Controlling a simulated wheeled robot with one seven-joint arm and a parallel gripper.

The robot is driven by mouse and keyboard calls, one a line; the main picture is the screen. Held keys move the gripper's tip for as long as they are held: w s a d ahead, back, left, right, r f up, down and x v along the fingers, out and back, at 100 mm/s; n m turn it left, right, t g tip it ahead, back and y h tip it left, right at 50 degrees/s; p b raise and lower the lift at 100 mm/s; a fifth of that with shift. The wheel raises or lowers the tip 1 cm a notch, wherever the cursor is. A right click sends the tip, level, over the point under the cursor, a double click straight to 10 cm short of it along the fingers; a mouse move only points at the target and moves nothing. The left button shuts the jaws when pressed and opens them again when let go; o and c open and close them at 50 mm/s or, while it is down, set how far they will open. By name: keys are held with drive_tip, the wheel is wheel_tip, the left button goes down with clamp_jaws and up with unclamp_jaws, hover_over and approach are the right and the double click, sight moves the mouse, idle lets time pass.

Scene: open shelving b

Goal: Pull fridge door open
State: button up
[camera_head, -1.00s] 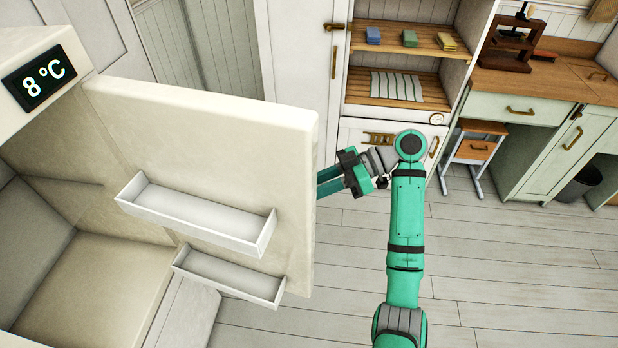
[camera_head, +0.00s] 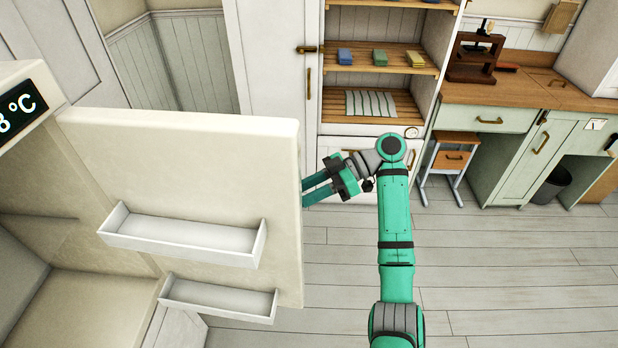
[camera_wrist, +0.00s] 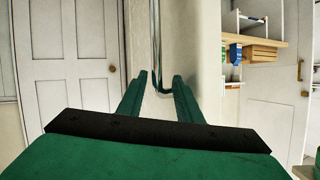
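The cream fridge door (camera_head: 190,165) stands wide open at the left in the head view, its inner side with two white bins facing me. The fridge body (camera_head: 30,240) is at the far left with a dark temperature display (camera_head: 20,112). My gripper (camera_head: 306,190) is just beyond the door's free edge, with its fingertips partly hidden behind it. In the wrist view, the two green fingers (camera_wrist: 160,80) are apart. A thin upright bar, seemingly the door handle (camera_wrist: 155,60), shows between them; contact cannot be told.
A shelving unit (camera_head: 372,95) with small coloured packs and a striped cloth stands behind. The plank floor (camera_head: 480,265) is clear there.

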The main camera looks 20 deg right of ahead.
drive_tip(key=w+d, duration=0.5)
drive_tip(key=shift+w+d+f, duration=0.15)
drive_tip(key=shift+d, duration=0.15)
idle(0.6)
